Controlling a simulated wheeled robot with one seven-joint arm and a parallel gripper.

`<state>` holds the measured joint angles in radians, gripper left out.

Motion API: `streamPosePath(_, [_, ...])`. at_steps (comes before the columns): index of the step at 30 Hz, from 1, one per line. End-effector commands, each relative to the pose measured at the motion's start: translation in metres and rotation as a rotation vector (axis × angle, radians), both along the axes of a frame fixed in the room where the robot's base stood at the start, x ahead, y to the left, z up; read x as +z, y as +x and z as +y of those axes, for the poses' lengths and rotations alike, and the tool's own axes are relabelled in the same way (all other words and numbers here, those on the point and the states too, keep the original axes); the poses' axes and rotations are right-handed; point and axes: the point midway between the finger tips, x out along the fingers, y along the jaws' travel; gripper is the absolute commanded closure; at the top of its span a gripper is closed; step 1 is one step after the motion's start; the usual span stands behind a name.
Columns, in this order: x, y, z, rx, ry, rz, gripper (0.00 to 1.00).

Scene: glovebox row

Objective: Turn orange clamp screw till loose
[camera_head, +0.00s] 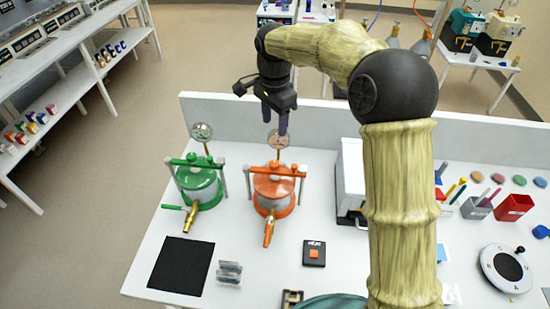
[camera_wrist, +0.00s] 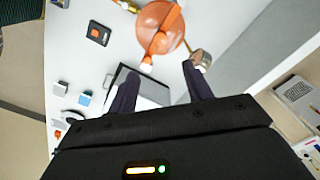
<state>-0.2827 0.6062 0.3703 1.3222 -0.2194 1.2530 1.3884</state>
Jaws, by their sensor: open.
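The orange pressure pot (camera_head: 273,188) stands on the white bench with a crossbar over its lid. The orange clamp screw (camera_head: 275,164) sits at the middle of this bar. In the wrist view the orange pot (camera_wrist: 152,18) is at the top, with the clamp screw (camera_wrist: 160,42) on its bar. My gripper (camera_head: 275,127) is open and empty, pointing down, above and behind the pot near its round gauge (camera_head: 277,139). In the wrist view its two dark fingers (camera_wrist: 160,70) are spread apart, clear of the screw.
A similar green pot (camera_head: 198,185) stands close on the left. A white box (camera_head: 350,180) is to the right. A low grey back wall (camera_head: 240,115) runs behind the pots. A black mat (camera_head: 181,266) and a black pad with an orange button (camera_head: 314,254) lie in front.

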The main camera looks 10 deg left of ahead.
Motion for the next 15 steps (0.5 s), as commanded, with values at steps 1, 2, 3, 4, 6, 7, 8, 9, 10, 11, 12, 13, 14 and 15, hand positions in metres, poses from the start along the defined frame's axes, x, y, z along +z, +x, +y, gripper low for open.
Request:
streamPosePath(1, [-0.008,-0.001,-0.001,0.001,-0.002,0.005,0.5])
streamPosePath(2, [-0.013,-0.001,0.0,0.001,-0.002,0.004,0.5])
streamPosePath(3, [-0.02,-0.001,0.0,0.001,-0.002,0.006,0.5])
streamPosePath(4, [-0.026,-0.001,0.0,0.001,-0.002,0.006,0.5])
streamPosePath(6, [-0.038,-0.001,-0.001,0.001,-0.002,0.005,0.5])
streamPosePath(7, [-0.043,-0.001,0.0,0.001,-0.002,0.004,0.5])
streamPosePath(8, [-0.048,-0.001,0.0,0.001,-0.002,0.006,0.5])
streamPosePath(9, [-0.055,-0.001,0.0,0.002,-0.001,0.005,0.5])
streamPosePath(10, [-0.06,-0.001,-0.001,0.002,-0.001,0.005,0.5])
streamPosePath(11, [-0.065,-0.001,-0.001,0.002,-0.001,0.005,0.5])
streamPosePath(12, [-0.073,-0.001,-0.001,0.0,-0.002,0.006,0.5])
streamPosePath(13, [-0.078,0.0,-0.001,-0.001,-0.001,0.005,0.5])
streamPosePath(14, [-0.083,0.0,-0.002,0.0,-0.001,0.005,0.5])
streamPosePath(15, [-0.09,-0.001,-0.002,0.001,-0.002,0.006,0.5])
